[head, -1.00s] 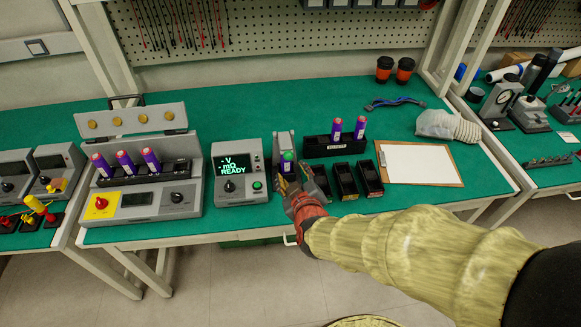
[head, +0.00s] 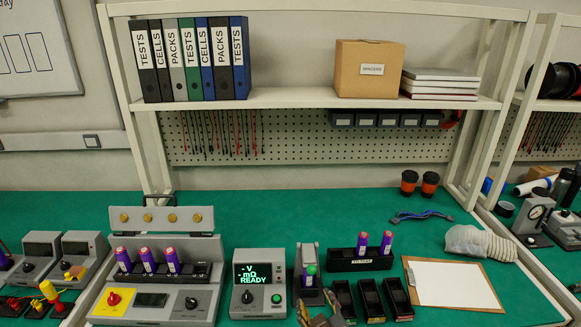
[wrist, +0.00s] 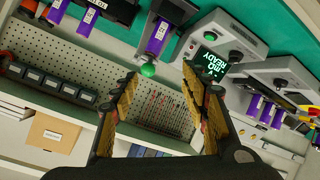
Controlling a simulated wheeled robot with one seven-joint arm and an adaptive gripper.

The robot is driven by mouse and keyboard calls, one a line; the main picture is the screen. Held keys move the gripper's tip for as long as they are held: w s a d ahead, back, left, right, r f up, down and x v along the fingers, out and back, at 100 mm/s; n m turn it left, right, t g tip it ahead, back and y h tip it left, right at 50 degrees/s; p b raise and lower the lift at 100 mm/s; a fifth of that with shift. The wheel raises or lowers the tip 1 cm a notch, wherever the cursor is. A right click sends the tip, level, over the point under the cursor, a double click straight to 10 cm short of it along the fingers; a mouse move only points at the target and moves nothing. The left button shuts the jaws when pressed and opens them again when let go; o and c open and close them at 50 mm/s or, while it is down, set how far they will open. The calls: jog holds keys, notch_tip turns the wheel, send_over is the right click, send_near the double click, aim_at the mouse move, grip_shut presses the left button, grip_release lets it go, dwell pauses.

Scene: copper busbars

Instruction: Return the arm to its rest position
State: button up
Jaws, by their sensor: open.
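My gripper (wrist: 163,82) is open and empty in the wrist view, its two yellow-lined fingers apart. In the head view only a bit of my gripper (head: 320,318) shows at the bottom edge, in front of the grey test stand (head: 308,254). The rest of my arm is out of the head view.
The meter (head: 259,283) reads READY. A grey charger-like unit (head: 166,279) holds three purple cells at left. A black rack (head: 342,264) holds two cells; several empty black bins (head: 369,299) and a clipboard (head: 452,284) lie to the right. The shelf (head: 300,98) overhangs the back.

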jog(key=s+a+f+m+g+y, duration=0.1)
jog(key=s+a+f+g, duration=0.15)
jog(key=s, duration=0.35)
jog(key=s+a+f+m+g+y, duration=0.1)
jog(key=s+g, duration=0.3)
jog(key=s, duration=0.1)
jog(key=s+d+r+m+h+p, duration=0.1)
jog(key=s+d+r+m, duration=0.1)
jog(key=s+d+r, duration=0.2)
jog(key=s+d+r+m+h+p, duration=0.1)
jog(key=s+d+r, duration=0.3)
jog(key=d+r, duration=0.6)
notch_tip(320, 180, up, 3)
jog(key=shift+d+r+m+h, duration=0.15)
jog(key=shift+d+m+h, duration=0.2)
jog(key=shift+m, duration=0.45)
jog(key=shift+a+g, duration=0.1)
jog(key=shift+g, duration=0.15)
jog(key=c, duration=0.4)
